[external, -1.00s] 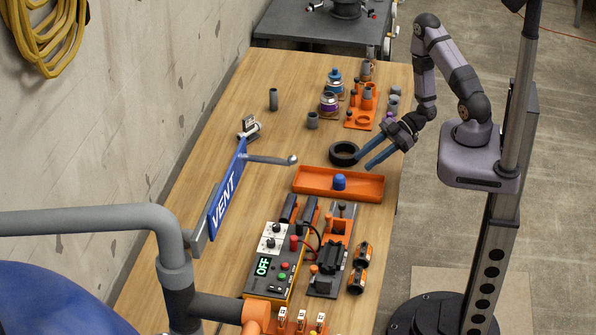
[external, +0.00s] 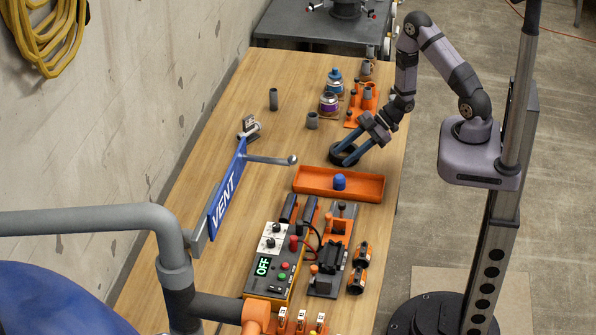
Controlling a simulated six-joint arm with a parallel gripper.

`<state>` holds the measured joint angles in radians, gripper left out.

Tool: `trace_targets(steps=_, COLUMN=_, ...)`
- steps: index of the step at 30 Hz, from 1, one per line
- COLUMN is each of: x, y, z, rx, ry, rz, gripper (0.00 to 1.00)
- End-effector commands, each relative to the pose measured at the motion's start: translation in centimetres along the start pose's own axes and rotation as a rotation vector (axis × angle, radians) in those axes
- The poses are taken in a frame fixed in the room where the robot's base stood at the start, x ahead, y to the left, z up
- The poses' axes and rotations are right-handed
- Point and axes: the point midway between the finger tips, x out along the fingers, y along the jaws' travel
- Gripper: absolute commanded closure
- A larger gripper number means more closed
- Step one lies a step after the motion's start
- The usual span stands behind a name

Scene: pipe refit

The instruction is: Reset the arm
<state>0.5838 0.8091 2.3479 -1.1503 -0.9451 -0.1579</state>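My gripper (external: 346,158) hangs over the table's right side, behind the orange tray. Its two long blue-grey fingers point down and to the left and stand apart, with a gap between them. The fingertips overlap the black ring (external: 338,156) in the picture; I cannot tell whether they touch it. I see nothing held between the fingers. My arm bends up from its base at the right and comes down over the table's right edge.
The orange tray (external: 318,188) holds a blue cap (external: 339,182). The blue VENT sign (external: 227,190) and its grey lever (external: 270,160) stand to the left. Cans (external: 329,104) and fittings stand behind the gripper. A control box (external: 270,268) reads OFF. The table's left middle is clear.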

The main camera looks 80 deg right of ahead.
Motion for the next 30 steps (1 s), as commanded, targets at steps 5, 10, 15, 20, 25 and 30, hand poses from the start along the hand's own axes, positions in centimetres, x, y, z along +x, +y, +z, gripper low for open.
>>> trace_targets(steps=5, x=3.0, y=4.0, z=-4.1, rx=-0.023, ry=-0.093, rz=0.097, gripper=0.61)
trace_targets(steps=10, x=4.0, y=6.1, z=-7.8, rx=0.023, ry=-0.184, rz=0.199, gripper=0.61)
trace_targets(steps=15, x=0.6, y=5.8, z=-6.7, rx=0.117, ry=-0.352, rz=0.277, gripper=0.61)
trace_targets(steps=20, x=-4.0, y=3.3, z=-5.5, rx=0.248, ry=-0.526, rz=0.325, gripper=0.61)
trace_targets(steps=25, x=-9.3, y=-2.1, z=-4.0, rx=0.423, ry=-0.708, rz=0.321, gripper=0.61)
trace_targets(steps=30, x=-13.4, y=-7.8, z=-3.1, rx=0.564, ry=-0.840, rz=0.270, gripper=0.61)
